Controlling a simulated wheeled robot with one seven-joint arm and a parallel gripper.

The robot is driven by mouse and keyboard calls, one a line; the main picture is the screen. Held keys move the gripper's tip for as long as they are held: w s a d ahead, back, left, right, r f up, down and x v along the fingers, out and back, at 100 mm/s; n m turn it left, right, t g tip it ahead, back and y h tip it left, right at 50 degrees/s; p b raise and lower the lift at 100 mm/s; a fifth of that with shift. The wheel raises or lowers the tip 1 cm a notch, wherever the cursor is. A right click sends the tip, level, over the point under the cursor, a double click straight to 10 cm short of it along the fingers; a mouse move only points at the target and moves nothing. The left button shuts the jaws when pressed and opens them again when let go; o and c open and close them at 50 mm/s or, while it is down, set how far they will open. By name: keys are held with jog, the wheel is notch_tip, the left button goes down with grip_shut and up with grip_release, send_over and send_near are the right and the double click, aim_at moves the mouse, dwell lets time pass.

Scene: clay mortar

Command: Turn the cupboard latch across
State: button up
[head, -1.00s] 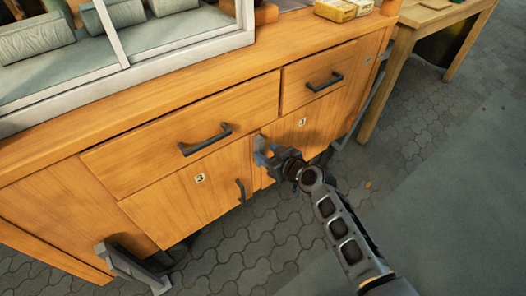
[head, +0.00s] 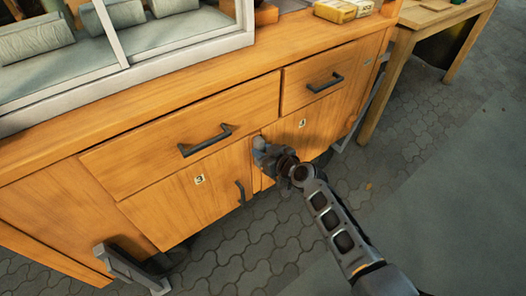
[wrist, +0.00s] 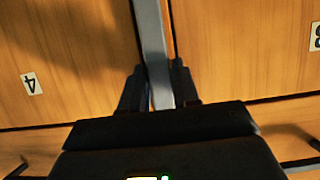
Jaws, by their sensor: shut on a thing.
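The grey latch bar (wrist: 152,45) runs along the gap between the two cupboard doors in the wrist view, tilted slightly from the gap line. Its end lies between the two dark fingers of my gripper (wrist: 160,92), which are shut on it. In the head view a small grey end of the latch (head: 258,142) shows at the door gap, and my gripper (head: 264,154) hides the rest. The left door (head: 175,205) and the right door (head: 325,130) look closed.
Dark handles stand out from the wide drawer (head: 205,140), the small drawer (head: 325,83) and the left door (head: 240,192). A metal bracket (head: 130,268) sticks out at lower left. A wooden table (head: 425,30) stands at right. Paved floor is open in front.

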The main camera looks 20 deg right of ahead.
grip_shut()
jog(key=shift+f+b, duration=0.1)
jog(key=shift+b, duration=0.35)
jog(key=m+b, duration=0.1)
jog(key=b, duration=0.1)
jog(key=m+y+b, duration=0.1)
jog(key=shift+w+d+f+b, duration=0.1)
jog(key=shift+d+f+b, duration=0.15)
jog(key=shift+d+b, duration=0.15)
jog(key=shift+w+d+f+m+t+y+b, duration=0.1)
jog(key=shift+d+f+m+t+y+b, duration=0.2)
jog(key=shift+m+y+b, duration=1.3)
jog(key=shift+d+f+m+t+y+b, duration=0.3)
jog(key=shift+m+y+b, duration=0.3)
jog(key=shift+m+b, duration=1.85)
jog(key=shift+w+d+f+m+t+y+b, duration=0.1)
jog(key=shift+d+f+m+t+y+b, duration=0.25)
jog(key=shift+m+y+b, duration=1.2)
jog(key=shift+a+h+b, duration=0.1)
jog(key=shift+h+b, duration=0.35)
jog(key=shift+b, duration=0.4)
